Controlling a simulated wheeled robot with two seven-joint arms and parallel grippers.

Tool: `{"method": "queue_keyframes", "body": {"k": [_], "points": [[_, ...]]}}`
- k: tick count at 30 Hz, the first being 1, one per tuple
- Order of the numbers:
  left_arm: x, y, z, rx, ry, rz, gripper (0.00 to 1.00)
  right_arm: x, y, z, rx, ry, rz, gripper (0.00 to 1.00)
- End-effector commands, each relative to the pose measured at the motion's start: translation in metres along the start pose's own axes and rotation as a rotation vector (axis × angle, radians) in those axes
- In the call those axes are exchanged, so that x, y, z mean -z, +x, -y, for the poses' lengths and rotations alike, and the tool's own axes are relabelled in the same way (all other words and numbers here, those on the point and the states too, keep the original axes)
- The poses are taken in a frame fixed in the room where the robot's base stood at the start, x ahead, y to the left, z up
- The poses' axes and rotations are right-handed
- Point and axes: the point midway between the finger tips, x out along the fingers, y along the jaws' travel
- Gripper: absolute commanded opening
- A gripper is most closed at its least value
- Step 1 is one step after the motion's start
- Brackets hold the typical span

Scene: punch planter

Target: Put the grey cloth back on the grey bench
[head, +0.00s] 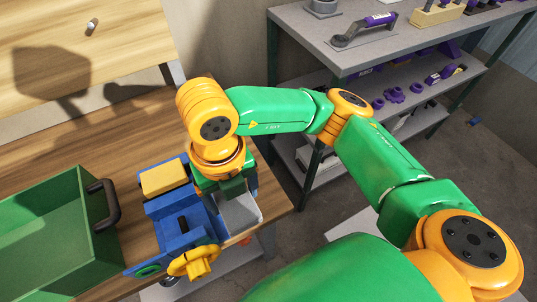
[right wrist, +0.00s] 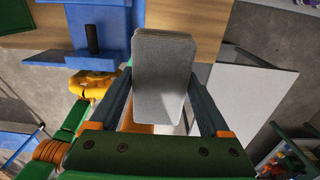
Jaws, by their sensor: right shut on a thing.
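The grey cloth (right wrist: 163,72) looks like a thick folded pad in the right wrist view, between the two fingers of my right gripper (right wrist: 163,95). In the head view, my right gripper (head: 230,188) points down over the wooden table's right edge. The cloth (head: 241,213) shows just below it, beside the blue vise, partly hidden by the gripper. I cannot tell whether the cloth touches the table. The grey bench (head: 345,52) stands at the upper right in the head view, apart from the gripper. My left gripper is not in view.
The blue vise (head: 180,222) with a yellow handle (head: 195,262) is close left of my gripper. A green crate (head: 50,235) stands left of it on the wooden table (head: 95,125). A purple-handled trowel (head: 365,28) and other tools are on the bench, whose near left top looks clear.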

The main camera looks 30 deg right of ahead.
Motion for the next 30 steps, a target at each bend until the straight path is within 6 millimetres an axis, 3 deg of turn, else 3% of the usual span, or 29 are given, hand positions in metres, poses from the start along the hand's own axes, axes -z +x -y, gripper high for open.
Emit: {"method": "queue_keyframes", "body": {"k": [6, 8, 12, 16, 21, 30], "points": [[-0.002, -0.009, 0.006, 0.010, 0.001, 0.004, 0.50, -0.059, 0.033, 0.043, 0.002, 0.014, -0.010, 0.29], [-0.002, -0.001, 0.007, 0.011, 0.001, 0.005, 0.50, -0.068, 0.054, 0.049, 0.000, 0.011, -0.011, 0.29], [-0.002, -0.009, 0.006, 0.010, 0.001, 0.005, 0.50, -0.087, 0.074, 0.062, 0.003, 0.008, -0.007, 0.29], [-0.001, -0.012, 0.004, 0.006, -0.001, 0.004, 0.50, -0.097, 0.090, 0.070, 0.005, 0.006, -0.006, 0.29], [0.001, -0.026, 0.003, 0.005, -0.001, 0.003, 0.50, -0.097, 0.116, 0.069, 0.003, 0.002, -0.005, 0.29], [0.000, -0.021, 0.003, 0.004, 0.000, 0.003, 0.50, -0.097, 0.122, 0.069, 0.002, 0.001, 0.000, 0.29]]}}
